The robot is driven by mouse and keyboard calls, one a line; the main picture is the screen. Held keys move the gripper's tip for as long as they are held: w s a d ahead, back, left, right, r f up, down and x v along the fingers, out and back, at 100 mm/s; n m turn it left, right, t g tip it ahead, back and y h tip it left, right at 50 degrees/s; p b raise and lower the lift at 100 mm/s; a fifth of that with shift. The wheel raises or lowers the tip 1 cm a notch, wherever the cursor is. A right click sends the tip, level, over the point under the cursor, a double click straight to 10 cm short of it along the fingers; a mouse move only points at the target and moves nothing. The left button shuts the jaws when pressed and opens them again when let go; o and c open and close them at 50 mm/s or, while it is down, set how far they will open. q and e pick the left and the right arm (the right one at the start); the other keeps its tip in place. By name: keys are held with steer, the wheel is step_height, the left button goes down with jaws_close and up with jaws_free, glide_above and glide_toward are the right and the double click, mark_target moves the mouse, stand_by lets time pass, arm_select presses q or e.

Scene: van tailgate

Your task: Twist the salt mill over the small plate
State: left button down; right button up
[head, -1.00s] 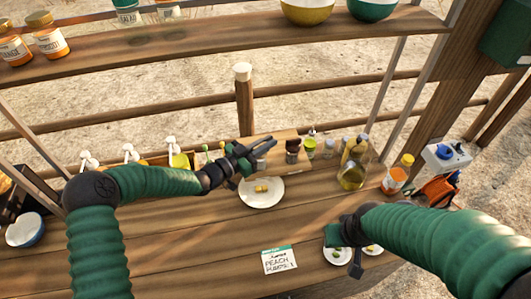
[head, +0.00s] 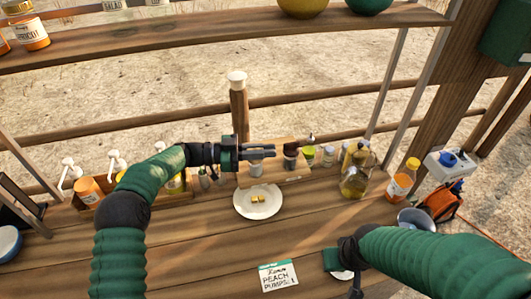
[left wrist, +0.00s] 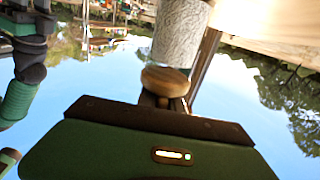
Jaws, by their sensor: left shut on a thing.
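The salt mill (head: 257,169) shows in the head view as a grey cylinder under my left gripper (head: 272,152). The left wrist view shows its pale speckled body (left wrist: 181,35) and round wooden knob (left wrist: 165,81) close to the gripper. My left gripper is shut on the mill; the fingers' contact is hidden. A white plate (head: 243,206) with small yellow pieces (head: 258,199) lies just in front of the mill. I cannot tell the mill's height above board or plate.
A wooden board (head: 292,176) lies behind the plate, with a brown-topped mill (head: 290,162) close to the left fingertips. Pump bottles stand left. A label card (head: 278,275) lies in front.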

arm_select(q)
steer(key=shift+f, duration=0.2)
steer(key=c, duration=1.5)
jaws_free()
steer(key=shift+r, duration=0.35)
steer(key=s+r+b, duration=0.1)
steer(key=s, duration=0.4)
steer(key=s+r+b, duration=0.1)
steer(key=s+r, duration=0.1)
steer(key=s, duration=0.3)
steer(key=s+r, duration=0.1)
steer(key=s, duration=0.4)
steer(key=shift+s+a+r+b, duration=0.25)
steer(key=shift+s+a+b, duration=0.15)
